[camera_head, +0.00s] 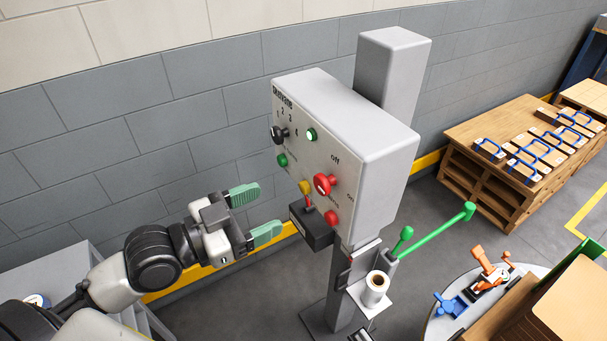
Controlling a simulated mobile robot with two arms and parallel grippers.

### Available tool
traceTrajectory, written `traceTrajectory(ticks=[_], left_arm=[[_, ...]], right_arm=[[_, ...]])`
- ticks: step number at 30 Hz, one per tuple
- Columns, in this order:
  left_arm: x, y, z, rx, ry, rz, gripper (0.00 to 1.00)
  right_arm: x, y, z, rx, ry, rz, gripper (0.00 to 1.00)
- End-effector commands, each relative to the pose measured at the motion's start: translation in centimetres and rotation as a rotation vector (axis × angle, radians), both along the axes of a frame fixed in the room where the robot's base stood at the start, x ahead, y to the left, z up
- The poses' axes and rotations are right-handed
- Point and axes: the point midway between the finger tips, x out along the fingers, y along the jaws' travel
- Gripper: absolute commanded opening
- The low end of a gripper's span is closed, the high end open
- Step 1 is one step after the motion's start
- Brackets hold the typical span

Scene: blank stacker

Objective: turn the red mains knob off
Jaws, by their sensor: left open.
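The red mains knob (323,184) sits on the right part of the front face of a grey control box (345,115). The word "off" is printed above it and more lettering lies to its right. My left gripper (256,214) is open and empty, its two green fingers pointing right toward the box. It is to the left of the red knob and a little lower, apart from the box. The exact position of the knob's pointer is too small to tell. My right gripper is not in view.
The box also carries a black knob (279,134), a lit green button (311,134) and a red button (331,218). A dark block (311,229) juts out below. A green lever (437,229) and a cup (376,285) are lower right. A wooden crate (490,130) stands behind.

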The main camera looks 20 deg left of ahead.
Motion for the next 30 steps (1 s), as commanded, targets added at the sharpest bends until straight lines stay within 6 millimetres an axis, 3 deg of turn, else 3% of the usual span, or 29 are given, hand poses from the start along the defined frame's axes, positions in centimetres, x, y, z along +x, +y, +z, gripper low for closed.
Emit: traceTrajectory(ticks=[8, 21, 30], left_arm=[[1.4, -1.5, 0.9, -0.006, -0.013, -0.009, 0.67], [7.3, -6.1, 0.7, -0.003, -0.008, -0.010, 0.67], [8.2, -6.9, 0.5, 0.000, -0.009, -0.011, 0.67]], right_arm=[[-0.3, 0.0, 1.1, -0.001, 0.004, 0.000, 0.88], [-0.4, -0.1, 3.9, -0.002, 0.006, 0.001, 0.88], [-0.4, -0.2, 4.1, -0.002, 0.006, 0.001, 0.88]])
